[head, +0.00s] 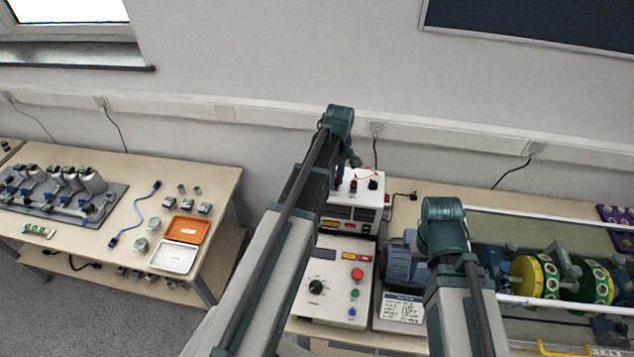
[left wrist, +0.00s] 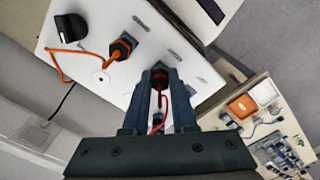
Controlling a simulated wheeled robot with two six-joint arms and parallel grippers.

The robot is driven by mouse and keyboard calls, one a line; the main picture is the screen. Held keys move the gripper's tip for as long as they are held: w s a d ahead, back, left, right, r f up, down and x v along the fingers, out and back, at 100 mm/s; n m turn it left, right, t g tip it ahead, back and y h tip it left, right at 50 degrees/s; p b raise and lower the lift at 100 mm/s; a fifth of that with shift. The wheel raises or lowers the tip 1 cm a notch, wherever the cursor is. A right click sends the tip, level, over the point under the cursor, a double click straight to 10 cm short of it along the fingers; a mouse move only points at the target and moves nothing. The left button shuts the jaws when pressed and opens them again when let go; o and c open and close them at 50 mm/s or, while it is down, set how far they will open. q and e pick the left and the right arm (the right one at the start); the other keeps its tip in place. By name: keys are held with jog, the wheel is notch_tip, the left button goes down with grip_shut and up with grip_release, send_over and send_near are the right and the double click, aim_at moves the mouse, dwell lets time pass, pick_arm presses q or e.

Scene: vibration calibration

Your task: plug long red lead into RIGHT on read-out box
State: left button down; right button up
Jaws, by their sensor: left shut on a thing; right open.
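The read-out box (head: 343,211) stands on the bench, a white case with dark displays on its front. Its white top (left wrist: 108,82) fills much of the left wrist view. There an orange plug (left wrist: 120,49) sits in a socket, with its orange lead curling across the top. My left gripper (left wrist: 160,75) is shut on the red plug of the red lead (left wrist: 158,122), close over the top beside the orange plug. The fingers hide the plug's tip, so I cannot tell whether it is in a socket. The labels are unreadable. My right arm shows in the head view, but its gripper does not.
A black knob (left wrist: 70,27) stands on the box top. A control box (head: 334,283) with a dial and coloured buttons stands in front of the read-out box. A motor rig with a yellow drum (head: 535,277) is at the right. A side table (head: 223,183) holds trays and parts.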

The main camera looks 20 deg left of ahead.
pick_arm(q)
jog(key=shift+m, duration=0.5)
jog(key=c, duration=0.7)
grip_release()
jog(key=shift+o, duration=0.2)
jog(key=shift+r, duration=0.1)
jog(key=shift+r+p, duration=2.4)
jog(key=shift+p, duration=0.1)
